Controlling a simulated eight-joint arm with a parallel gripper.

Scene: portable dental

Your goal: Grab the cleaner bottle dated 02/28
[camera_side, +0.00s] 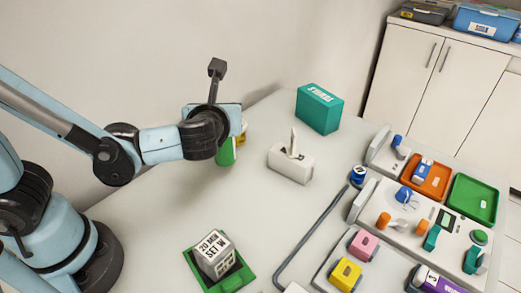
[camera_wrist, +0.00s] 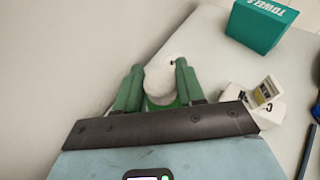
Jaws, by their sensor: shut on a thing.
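My gripper (camera_wrist: 159,67) shows in the wrist view with its two green fingers on either side of a white, rounded bottle (camera_wrist: 166,76) with a green part nearer my palm. The fingers are shut on it. No date is readable on the bottle, as its label is hidden. In the side view my wrist hides most of the grip. A bright green piece (camera_side: 226,153) shows below the wrist there, and a small yellow patch beside it; I cannot tell whether the bottle touches the table.
A teal towel box (camera_side: 319,109) and a white dispenser (camera_side: 291,162) stand right of my gripper. A green tray (camera_side: 233,281) holds a white block marked "20 MIN SET W" (camera_side: 214,254). The dental unit (camera_side: 393,220) with trays fills the right. The table's middle is clear.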

